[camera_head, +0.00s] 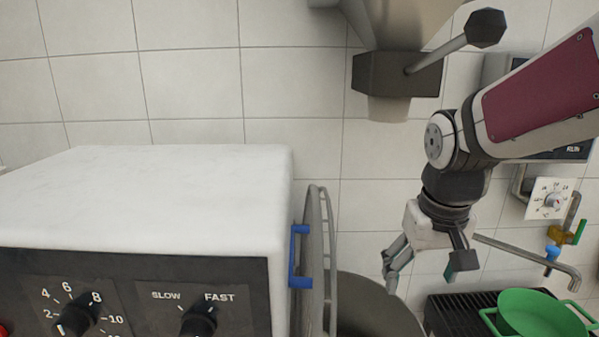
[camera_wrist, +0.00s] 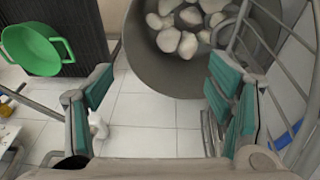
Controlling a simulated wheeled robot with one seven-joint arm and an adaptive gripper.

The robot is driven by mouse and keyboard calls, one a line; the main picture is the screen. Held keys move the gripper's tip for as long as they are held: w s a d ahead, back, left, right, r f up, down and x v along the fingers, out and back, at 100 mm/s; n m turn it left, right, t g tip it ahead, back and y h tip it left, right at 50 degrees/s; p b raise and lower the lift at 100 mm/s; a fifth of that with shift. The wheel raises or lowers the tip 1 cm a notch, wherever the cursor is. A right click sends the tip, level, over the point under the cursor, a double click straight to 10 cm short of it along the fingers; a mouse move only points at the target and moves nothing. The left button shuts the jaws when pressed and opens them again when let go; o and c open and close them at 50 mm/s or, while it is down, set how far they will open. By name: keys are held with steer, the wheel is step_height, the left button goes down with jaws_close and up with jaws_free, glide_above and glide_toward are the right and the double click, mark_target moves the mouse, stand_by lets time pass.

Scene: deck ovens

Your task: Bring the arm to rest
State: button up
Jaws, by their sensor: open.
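My gripper (camera_head: 425,270) hangs from my arm at the right of the head view, pointing down. Its fingers are spread apart with nothing between them. In the wrist view my gripper (camera_wrist: 160,115) shows two teal-padded fingers, open, over white tiled floor. A large grey bowl (camera_head: 372,303) stands below and left of the gripper in the head view. In the wrist view the bowl (camera_wrist: 145,62) holds several pale lumps. A wire guard (camera_head: 318,250) stands beside the bowl, close to the gripper's right finger in the wrist view.
A white machine (camera_head: 150,190) with dials and a blue handle (camera_head: 299,257) fills the lower left. A green pot (camera_head: 540,314) sits on a dark grate (camera_head: 455,312) at lower right. A metal tap (camera_head: 530,252) reaches near the gripper. A dark box with a lever (camera_head: 398,75) hangs above.

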steer(key=s+r+t, duration=0.2)
steer(key=s+r, duration=0.1)
steer(key=s, duration=1.3)
steer(key=shift+s, duration=0.25)
steer(key=shift+a, duration=0.1)
